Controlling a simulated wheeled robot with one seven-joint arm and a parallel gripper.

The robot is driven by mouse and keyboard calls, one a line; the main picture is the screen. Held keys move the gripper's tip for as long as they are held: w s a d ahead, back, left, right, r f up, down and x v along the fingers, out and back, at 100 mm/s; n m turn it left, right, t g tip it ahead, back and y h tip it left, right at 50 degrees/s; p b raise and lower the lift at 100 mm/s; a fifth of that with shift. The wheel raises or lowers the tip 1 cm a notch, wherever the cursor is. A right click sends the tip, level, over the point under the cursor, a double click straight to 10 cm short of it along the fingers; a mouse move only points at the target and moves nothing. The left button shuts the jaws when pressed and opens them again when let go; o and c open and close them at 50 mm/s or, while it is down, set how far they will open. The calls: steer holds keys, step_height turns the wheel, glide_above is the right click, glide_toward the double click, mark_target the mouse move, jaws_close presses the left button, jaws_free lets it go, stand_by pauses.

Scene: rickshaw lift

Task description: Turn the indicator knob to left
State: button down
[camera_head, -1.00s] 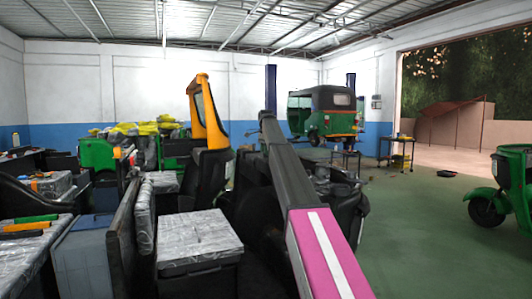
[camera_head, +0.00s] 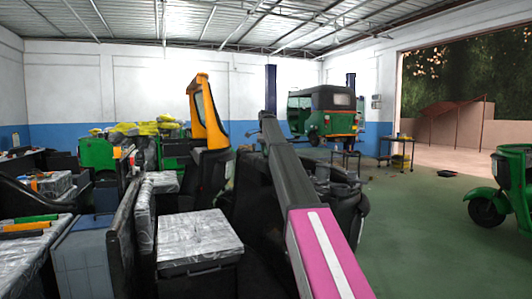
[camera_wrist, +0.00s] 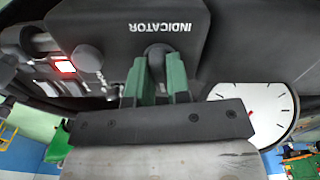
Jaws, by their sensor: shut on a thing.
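In the wrist view the dark panel carries an INDICATOR label (camera_wrist: 162,28), which reads upside down. Just below the label is the dark indicator knob (camera_wrist: 157,50). My gripper (camera_wrist: 158,70) has its two green fingers on either side of the knob, shut on it. The fingers hide most of the knob, so its exact angle is hard to tell. In the head view my arm reaches forward into the dark vehicle front, and the knob and my fingertips cannot be made out there.
In the wrist view a round white dial (camera_wrist: 262,108) sits right of my gripper. A small red-lit switch (camera_wrist: 64,66) and a round dark button (camera_wrist: 87,58) are to its left. In the head view a wrapped box (camera_head: 198,238) stands left of my arm; green floor (camera_head: 430,225) is open at right.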

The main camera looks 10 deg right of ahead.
steer(key=n, duration=0.4)
steer(key=shift+n, duration=0.4)
stand_by(0.4)
steer(key=c, duration=1.1)
jaws_free()
step_height(320, 180, up, 11)
steer(key=shift+f, duration=0.1)
